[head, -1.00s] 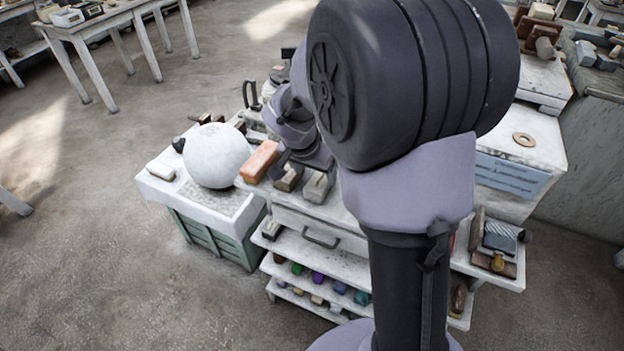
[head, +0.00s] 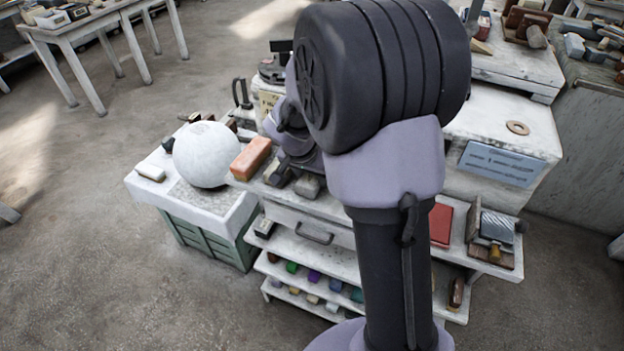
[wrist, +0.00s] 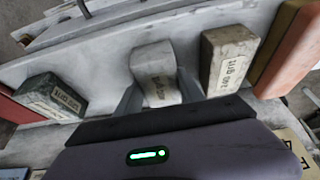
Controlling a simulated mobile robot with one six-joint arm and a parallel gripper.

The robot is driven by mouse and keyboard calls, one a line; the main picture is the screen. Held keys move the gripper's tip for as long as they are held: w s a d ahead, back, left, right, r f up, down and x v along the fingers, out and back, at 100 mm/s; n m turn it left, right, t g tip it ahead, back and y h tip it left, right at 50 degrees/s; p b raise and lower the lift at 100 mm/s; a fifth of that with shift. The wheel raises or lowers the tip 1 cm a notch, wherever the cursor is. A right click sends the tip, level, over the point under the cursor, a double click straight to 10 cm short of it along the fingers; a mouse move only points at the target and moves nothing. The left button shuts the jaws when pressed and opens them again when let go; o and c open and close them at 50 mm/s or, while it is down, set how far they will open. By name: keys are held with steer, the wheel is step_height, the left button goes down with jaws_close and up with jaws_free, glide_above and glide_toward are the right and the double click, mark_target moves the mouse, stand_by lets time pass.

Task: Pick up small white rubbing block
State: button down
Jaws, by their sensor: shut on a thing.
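The small white block (wrist: 154,62) stands between the two fingers of my gripper (wrist: 158,93) in the wrist view. It has a pale label with dark lettering on its near face. The grey fingers are shut on its sides, and it seems low at the white shelf top. I cannot tell whether it still touches the surface. In the head view my arm hides most of the gripper and the block.
A grey-brown labelled block (wrist: 228,60) and an orange block (wrist: 290,45) stand right of the held block in the wrist view. A dark labelled block (wrist: 52,95) is left. A white sphere (head: 206,155) sits on the neighbouring white-topped stand.

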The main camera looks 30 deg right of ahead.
step_height(320, 180, up, 10)
steer(key=p, duration=0.4)
steer(key=shift+r, duration=0.1)
steer(key=c, duration=1.3)
jaws_free()
jaws_close()
